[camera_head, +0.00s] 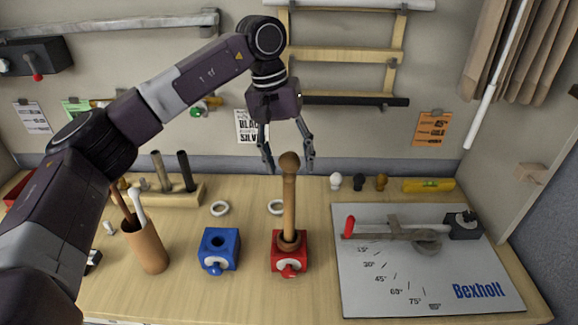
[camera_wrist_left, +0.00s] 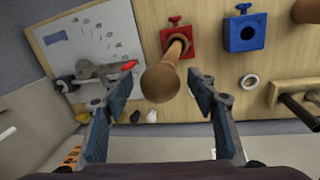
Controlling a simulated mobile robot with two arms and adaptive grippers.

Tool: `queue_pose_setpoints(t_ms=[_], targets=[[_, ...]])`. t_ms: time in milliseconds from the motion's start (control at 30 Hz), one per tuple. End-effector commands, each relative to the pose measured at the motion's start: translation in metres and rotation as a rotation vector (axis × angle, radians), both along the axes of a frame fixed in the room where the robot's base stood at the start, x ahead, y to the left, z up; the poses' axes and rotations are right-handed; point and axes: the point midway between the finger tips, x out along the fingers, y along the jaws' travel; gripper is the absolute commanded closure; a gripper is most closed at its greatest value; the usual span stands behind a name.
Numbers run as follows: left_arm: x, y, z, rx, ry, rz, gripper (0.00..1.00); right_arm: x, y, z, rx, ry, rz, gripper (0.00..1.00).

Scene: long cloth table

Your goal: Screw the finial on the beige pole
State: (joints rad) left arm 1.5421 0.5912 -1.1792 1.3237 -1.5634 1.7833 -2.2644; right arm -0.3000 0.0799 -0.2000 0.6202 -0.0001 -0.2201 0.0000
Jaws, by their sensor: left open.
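The beige pole (camera_head: 289,205) stands upright in the red clamp block (camera_head: 290,262). A round brown finial (camera_head: 289,162) sits on its top end; how tightly it is seated I cannot tell. My left gripper (camera_head: 288,166) points down over the pole top, open, with one finger on each side of the finial and a visible gap. In the left wrist view the finial (camera_wrist_left: 160,83) appears between the spread fingers, with the pole (camera_wrist_left: 178,47) running behind it into the red block (camera_wrist_left: 178,38). My right gripper is not in view.
A blue clamp block (camera_head: 219,250) and a brown cup of rods (camera_head: 147,247) stand to the left. White rings (camera_head: 220,208) lie behind. Small white, black and bronze finials (camera_head: 381,181) and a yellow level (camera_head: 428,185) line the back right. An angle board (camera_head: 400,285) lies right.

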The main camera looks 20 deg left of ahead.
Motion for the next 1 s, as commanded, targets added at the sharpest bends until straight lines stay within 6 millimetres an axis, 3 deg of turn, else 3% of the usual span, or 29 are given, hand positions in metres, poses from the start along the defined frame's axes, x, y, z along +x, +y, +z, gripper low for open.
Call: queue_pose_setpoints(t_ms=[433, 767, 1000], targets=[[0.000, 0.000, -0.001, -0.001, -0.002, 0.541, 0.47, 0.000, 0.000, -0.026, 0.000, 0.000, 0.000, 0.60], [0.000, 0.000, 0.000, -0.001, 0.001, 0.629, 0.47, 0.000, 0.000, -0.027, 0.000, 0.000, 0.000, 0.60], [0.000, 0.000, 0.000, -0.001, 0.000, 0.627, 0.70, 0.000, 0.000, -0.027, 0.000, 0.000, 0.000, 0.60]])
